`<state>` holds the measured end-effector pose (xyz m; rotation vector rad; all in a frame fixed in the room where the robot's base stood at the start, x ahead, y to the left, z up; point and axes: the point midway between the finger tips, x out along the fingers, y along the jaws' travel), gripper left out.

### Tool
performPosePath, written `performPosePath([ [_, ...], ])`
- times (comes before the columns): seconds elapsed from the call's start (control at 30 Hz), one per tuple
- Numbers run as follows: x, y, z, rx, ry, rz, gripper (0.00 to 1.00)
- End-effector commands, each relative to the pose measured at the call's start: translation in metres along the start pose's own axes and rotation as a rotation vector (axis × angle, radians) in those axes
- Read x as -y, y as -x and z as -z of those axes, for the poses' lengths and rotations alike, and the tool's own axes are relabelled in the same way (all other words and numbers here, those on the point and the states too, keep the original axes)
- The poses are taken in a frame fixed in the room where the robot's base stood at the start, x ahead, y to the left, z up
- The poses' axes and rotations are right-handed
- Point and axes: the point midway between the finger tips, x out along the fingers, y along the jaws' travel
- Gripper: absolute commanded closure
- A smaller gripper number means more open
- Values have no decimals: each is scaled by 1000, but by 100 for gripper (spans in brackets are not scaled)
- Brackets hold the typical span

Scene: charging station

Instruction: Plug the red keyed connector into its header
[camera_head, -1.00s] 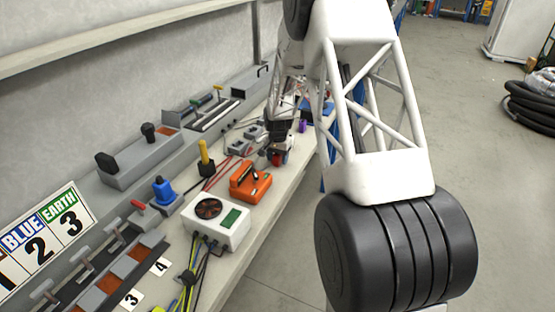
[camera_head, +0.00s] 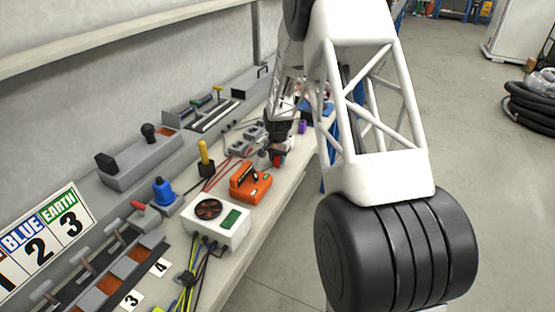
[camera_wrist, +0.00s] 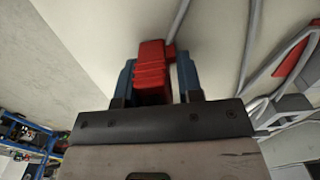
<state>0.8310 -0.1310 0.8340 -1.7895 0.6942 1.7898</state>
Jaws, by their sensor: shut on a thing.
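My gripper (camera_wrist: 156,78) is shut on the red connector (camera_wrist: 151,68), which sits between its two blue fingers in the wrist view. The connector has a ribbed side and a small step at its upper right, with a grey cable beside it. In the head view my gripper (camera_head: 278,156) points down over the bench beyond the orange device, and the red connector (camera_head: 277,161) shows as a small red patch at its tip. I cannot make out the header for certain in either view, nor whether the connector touches anything.
The orange device (camera_head: 250,184) and a white box with a fan (camera_head: 215,222) stand nearer on the bench. Grey blocks with red wires (camera_head: 243,145) lie left of my gripper. In the wrist view, grey cables and a grey block (camera_wrist: 290,106) lie at right.

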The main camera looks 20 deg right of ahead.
Motion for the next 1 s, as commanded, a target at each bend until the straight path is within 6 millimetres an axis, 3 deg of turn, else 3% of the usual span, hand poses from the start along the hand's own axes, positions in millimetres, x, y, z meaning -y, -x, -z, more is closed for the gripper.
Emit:
performPosePath([
  [0.27, 0, 11, 0, -1, 0, 1, 89],
  [0.47, 0, 35, 0, -2, 0, 1, 89],
  [1.0, -44, 43, -66, 0, 0, 0, 89],
])
